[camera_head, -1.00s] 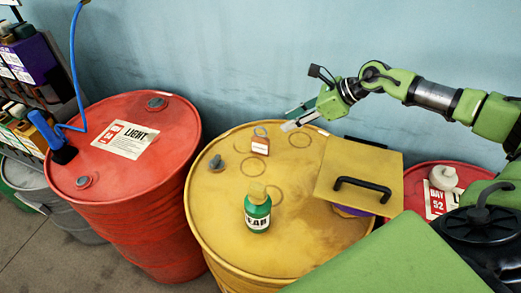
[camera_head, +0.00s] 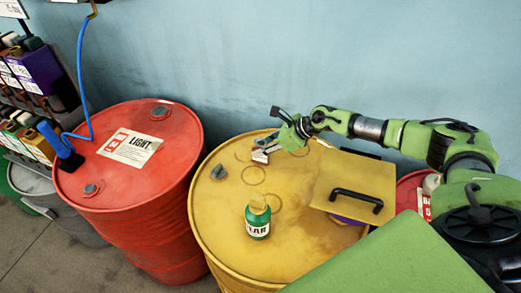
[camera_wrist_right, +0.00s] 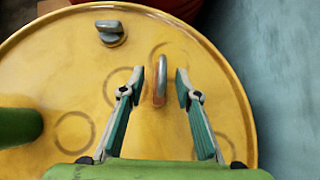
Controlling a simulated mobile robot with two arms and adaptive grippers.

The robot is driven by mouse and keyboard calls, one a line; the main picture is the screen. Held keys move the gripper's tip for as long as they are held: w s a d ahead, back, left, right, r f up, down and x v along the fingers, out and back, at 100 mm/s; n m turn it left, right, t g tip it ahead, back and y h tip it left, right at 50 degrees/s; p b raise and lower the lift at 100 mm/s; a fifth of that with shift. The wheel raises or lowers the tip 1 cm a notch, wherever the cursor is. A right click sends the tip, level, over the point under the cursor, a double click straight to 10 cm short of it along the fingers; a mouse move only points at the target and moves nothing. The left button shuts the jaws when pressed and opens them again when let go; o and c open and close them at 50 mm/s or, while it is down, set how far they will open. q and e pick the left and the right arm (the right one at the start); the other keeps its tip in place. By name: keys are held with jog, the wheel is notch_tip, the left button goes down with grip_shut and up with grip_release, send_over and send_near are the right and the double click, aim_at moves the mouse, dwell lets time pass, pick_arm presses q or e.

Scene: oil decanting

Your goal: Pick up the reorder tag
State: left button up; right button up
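The reorder tag (camera_head: 260,156) stands upright on the yellow drum's top, toward the back. It is a small orange and white tag with a grey loop. In the right wrist view its loop (camera_wrist_right: 160,84) shows nearly edge-on between my fingers. My right gripper (camera_head: 269,147) is low over the drum at the tag, and it partly covers the tag in the head view. In the wrist view my right gripper (camera_wrist_right: 160,76) is open, with a finger on each side of the loop and gaps visible on both sides. My left gripper is not in view.
The yellow drum (camera_head: 285,240) also bears a green bottle (camera_head: 258,218), a grey bung (camera_head: 219,172) and a yellow panel with a black handle (camera_head: 356,198). A red drum (camera_head: 150,185) stands at left. The blue wall (camera_head: 300,60) is close behind.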

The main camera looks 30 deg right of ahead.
jog(key=shift+w+a+f, duration=0.25)
jog(key=shift+w+f, duration=0.05)
jog(key=shift+f, duration=0.15)
jog(key=shift+s, duration=0.1)
grip_shut()
jog(key=shift+r, duration=0.2)
